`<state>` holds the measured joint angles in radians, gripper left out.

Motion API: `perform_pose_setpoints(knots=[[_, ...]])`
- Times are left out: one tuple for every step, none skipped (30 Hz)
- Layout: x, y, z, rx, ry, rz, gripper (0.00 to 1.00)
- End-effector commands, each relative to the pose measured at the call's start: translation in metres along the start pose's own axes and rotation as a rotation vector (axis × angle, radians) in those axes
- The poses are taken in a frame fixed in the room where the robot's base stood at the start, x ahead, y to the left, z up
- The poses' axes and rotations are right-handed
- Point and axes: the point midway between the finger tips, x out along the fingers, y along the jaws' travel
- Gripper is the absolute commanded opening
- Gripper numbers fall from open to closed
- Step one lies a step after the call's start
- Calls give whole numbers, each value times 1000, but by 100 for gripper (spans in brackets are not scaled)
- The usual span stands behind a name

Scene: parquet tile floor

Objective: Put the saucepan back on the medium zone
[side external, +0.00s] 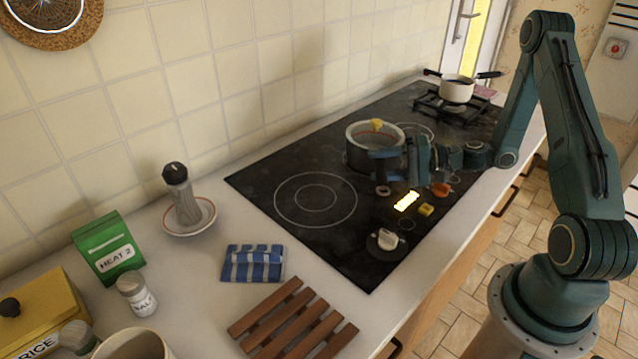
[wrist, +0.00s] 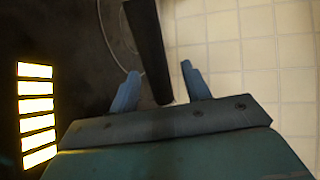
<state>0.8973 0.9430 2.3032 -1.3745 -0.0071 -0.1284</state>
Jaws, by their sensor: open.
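A metal saucepan (side external: 362,158) with a pale rim stands on the black cooktop, left of a thin ring zone (side external: 426,127) that it and my arm partly cover. A larger ring zone (side external: 315,199) at the left of the cooktop is bare. I cannot tell which ring is the medium zone. My gripper (side external: 383,156) is low in front of the saucepan and hides part of it. In the wrist view my gripper (wrist: 160,84) is open, with the end of a dark handle (wrist: 148,45) between the fingers. The pan body is outside that view.
A small white pot (side external: 457,89) sits on a gas burner (side external: 430,104) at the back right. A blue checked cloth (side external: 252,264) and wooden rack (side external: 292,322) are on the counter.

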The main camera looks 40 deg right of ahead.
Motion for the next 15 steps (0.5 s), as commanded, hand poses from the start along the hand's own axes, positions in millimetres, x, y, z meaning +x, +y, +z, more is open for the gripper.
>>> perform_pose_setpoints(knots=[[-3, 0, 0, 0, 2, 0, 48], [-5, 0, -1, -1, 2, 0, 48], [-8, 0, -1, -1, 3, 0, 48], [-11, 0, -1, -1, 3, 0, 48], [-13, 0, -1, -1, 4, 0, 48], [-17, 0, -1, -2, 4, -1, 48], [-20, -1, -1, -2, 4, -1, 48], [-24, -1, -1, -2, 5, -1, 48], [-29, -1, -1, -3, 5, -1, 48], [-32, -1, -1, -3, 5, -1, 48], [-36, -1, -2, -3, 5, -2, 48], [-41, -1, -1, -3, 5, -2, 48], [-45, -1, -1, -3, 6, -2, 48], [-49, -1, -1, -3, 6, -2, 48], [-48, -7, -1, -8, 2, -3, 48]])
